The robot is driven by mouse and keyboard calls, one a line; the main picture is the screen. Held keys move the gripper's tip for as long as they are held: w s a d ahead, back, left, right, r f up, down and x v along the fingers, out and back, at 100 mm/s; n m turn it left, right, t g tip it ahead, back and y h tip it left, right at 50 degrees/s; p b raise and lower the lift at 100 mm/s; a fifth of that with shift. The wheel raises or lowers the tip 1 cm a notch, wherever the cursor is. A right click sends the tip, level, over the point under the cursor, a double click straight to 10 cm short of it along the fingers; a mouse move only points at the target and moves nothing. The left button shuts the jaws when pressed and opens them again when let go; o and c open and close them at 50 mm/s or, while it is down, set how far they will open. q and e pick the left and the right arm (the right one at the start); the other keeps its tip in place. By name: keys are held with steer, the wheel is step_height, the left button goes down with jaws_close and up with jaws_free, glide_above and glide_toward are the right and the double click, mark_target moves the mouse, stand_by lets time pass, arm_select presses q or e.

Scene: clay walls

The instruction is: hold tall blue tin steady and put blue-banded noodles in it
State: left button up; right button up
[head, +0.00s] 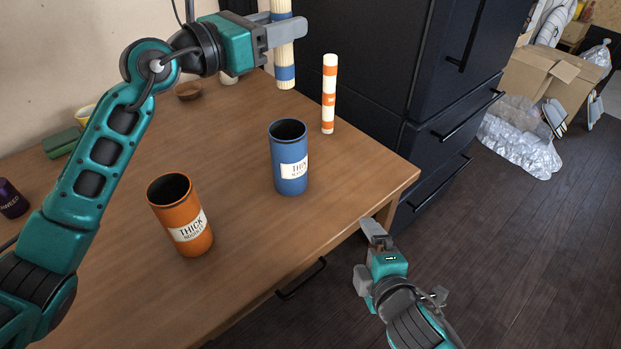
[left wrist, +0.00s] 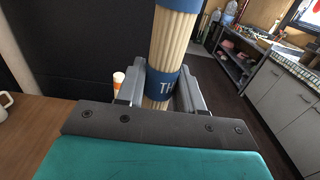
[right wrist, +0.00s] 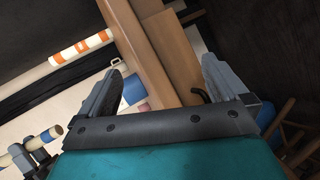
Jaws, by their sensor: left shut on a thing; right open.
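The blue-banded noodles (head: 285,52) are a pale bundle with blue bands, held upright above the table's far edge. My left gripper (head: 284,31) is shut on them; the left wrist view also shows the noodles (left wrist: 173,45) between its fingers. The tall blue tin (head: 289,160) stands upright and open-topped on the table, its inside dark. It is below the bundle and apart from it. My right gripper (head: 369,256) is open and empty off the table's right edge, right of and nearer than the blue tin.
An orange tin (head: 182,218) stands front left of the blue tin. Orange-banded noodles (head: 329,95) stand upright behind the blue tin, near dark drawers (head: 427,150). A purple jar (head: 11,199) and green item (head: 62,142) are at the left. Bare table lies between the tins.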

steer(key=w+a+r+n+t, duration=0.25)
steer(key=w+r+n, duration=0.3)
steer(key=n, duration=0.75)
steer(key=n+t+y, duration=0.2)
steer(key=n+y, duration=0.1)
steer(key=n, duration=0.5)
glide_toward(289, 157)
steer(key=f, duration=0.1)
steer(key=w+d+f, duration=0.1)
steer(key=w+f, duration=0.1)
steer(key=shift+d+f, duration=0.25)
steer(key=shift+d, duration=0.05)
steer(key=shift+w+a+n+y, duration=0.1)
steer(key=shift+a+n+y, duration=0.2)
steer(key=shift+a, duration=0.05)
steer(key=x, duration=1.1)
steer(key=shift+w+a+f, duration=0.1)
steer(key=shift+w+a, duration=0.1)
steer(key=shift+w, duration=0.1)
